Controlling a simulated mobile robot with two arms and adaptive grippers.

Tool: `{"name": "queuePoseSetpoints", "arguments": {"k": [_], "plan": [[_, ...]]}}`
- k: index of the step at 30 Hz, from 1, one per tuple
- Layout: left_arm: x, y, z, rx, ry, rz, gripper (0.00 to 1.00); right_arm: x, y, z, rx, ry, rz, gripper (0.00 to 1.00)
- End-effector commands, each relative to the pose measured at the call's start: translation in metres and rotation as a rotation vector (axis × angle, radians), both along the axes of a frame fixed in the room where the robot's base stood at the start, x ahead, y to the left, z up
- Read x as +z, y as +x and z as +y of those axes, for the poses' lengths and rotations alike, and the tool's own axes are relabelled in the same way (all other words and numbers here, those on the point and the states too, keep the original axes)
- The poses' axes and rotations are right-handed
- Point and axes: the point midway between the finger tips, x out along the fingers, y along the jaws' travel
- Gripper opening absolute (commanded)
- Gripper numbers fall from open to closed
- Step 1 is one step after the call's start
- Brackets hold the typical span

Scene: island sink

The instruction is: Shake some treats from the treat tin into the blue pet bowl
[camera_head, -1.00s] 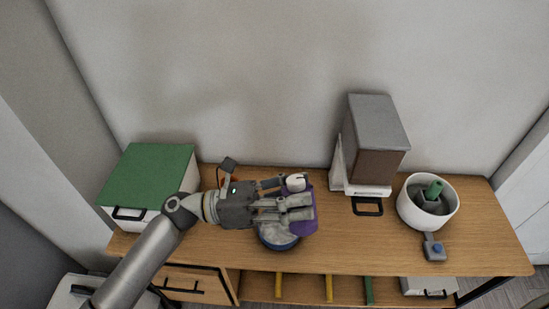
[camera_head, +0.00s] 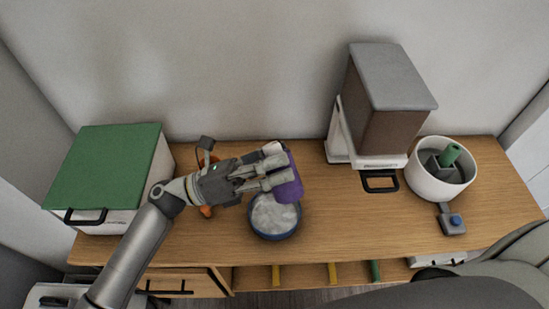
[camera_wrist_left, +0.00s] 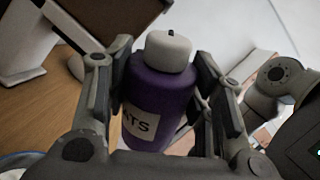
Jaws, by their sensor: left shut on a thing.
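The treat tin is a purple cylinder (camera_head: 288,183) with a white lid (camera_head: 272,148). My left gripper (camera_head: 277,172) is shut around its body. The left wrist view shows the tin (camera_wrist_left: 158,92) between the two fingers, lid at the top, with part of a white label ending in "TS". The tin is above the counter, by the far right side of the blue pet bowl (camera_head: 274,236). The bowl stands on the counter and shows pale grey-white contents or lining; I cannot tell which. My right gripper is out of view.
A green-lidded white box (camera_head: 105,170) stands at the left. An orange object (camera_head: 206,211) is partly hidden behind my left gripper. A brown and grey dispenser (camera_head: 385,105) and a white round container (camera_head: 440,180) stand at the right. The counter front between bowl and container is clear.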

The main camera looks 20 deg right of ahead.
Motion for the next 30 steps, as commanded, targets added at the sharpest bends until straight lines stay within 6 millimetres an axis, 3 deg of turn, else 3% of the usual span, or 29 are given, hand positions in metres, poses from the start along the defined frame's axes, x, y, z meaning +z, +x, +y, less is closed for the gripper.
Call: {"name": "queuePoseSetpoints", "arguments": {"k": [5, 17, 21, 24, 30], "plan": [[-0.026, -0.003, -0.001, -0.001, -0.056, 0.228, 0.22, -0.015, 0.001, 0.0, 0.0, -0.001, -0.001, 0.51], [-0.07, -0.007, -0.002, -0.001, -0.185, 0.751, 0.22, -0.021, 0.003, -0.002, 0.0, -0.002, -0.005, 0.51], [-0.085, -0.008, -0.002, -0.002, -0.228, 0.926, 0.22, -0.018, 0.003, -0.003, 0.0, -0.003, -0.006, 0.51], [-0.084, -0.007, -0.002, 0.0, -0.261, 1.048, 0.22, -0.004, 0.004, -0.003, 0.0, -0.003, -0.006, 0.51], [-0.091, -0.006, -0.002, -0.002, -0.295, 1.187, 0.22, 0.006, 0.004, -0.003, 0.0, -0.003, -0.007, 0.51]]}}
